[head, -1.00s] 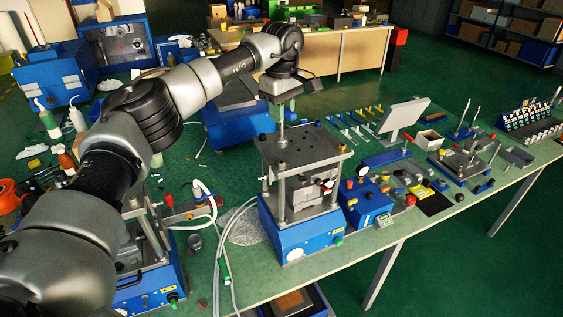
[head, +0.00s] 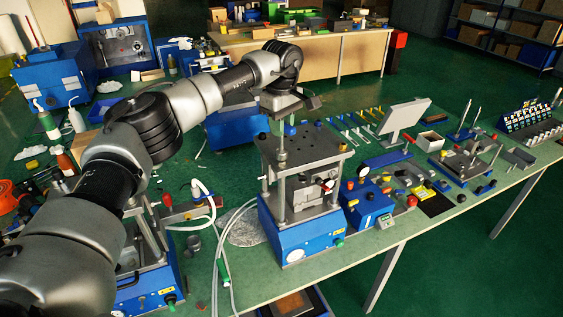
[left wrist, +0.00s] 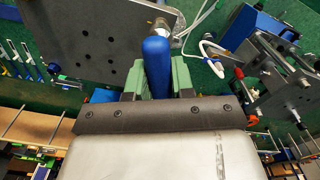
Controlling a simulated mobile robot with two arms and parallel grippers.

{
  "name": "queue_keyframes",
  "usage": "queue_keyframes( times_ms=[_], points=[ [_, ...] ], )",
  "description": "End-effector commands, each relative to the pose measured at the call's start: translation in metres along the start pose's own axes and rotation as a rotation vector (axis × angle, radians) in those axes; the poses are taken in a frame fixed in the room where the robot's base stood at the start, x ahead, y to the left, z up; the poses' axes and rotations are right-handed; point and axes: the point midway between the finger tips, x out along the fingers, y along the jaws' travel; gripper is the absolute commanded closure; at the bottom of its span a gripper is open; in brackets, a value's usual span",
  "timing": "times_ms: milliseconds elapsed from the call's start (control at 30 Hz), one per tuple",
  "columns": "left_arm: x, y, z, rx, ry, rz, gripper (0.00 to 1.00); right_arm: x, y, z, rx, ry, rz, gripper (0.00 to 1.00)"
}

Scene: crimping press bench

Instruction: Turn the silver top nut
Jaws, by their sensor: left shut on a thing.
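My left gripper (head: 284,119) is above the top plate of the blue-based press (head: 303,150), over a silver upright post (head: 282,156). In the left wrist view its green fingers (left wrist: 156,80) are shut on a blue rounded cylinder (left wrist: 156,52). A small silver part (left wrist: 160,22) shows at the cylinder's far end, over the edge of the grey drilled plate (left wrist: 100,38). I cannot tell whether this part is the top nut or whether it touches the post. My right gripper is not in view.
A blue control box (head: 366,206) stands right of the press. A second press (head: 148,278) stands at the lower left, under my arm. A white hose (head: 207,205) loops between the presses. A tilted grey panel (head: 403,118) and small tools lie to the right.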

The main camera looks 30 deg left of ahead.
Motion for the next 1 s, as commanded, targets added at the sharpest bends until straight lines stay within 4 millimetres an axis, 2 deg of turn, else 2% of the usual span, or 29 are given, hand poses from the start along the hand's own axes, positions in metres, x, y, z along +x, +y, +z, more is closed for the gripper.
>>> queue_keyframes(
  times_ms=[367, 1000],
  points=[
    [0.000, 0.000, 0.000, 0.000, 0.000, 0.001, 1.00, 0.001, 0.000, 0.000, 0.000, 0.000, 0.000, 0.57],
    [0.017, 0.000, 0.000, 0.000, 0.000, 0.001, 1.00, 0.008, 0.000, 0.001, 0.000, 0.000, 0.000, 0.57]
  ],
)
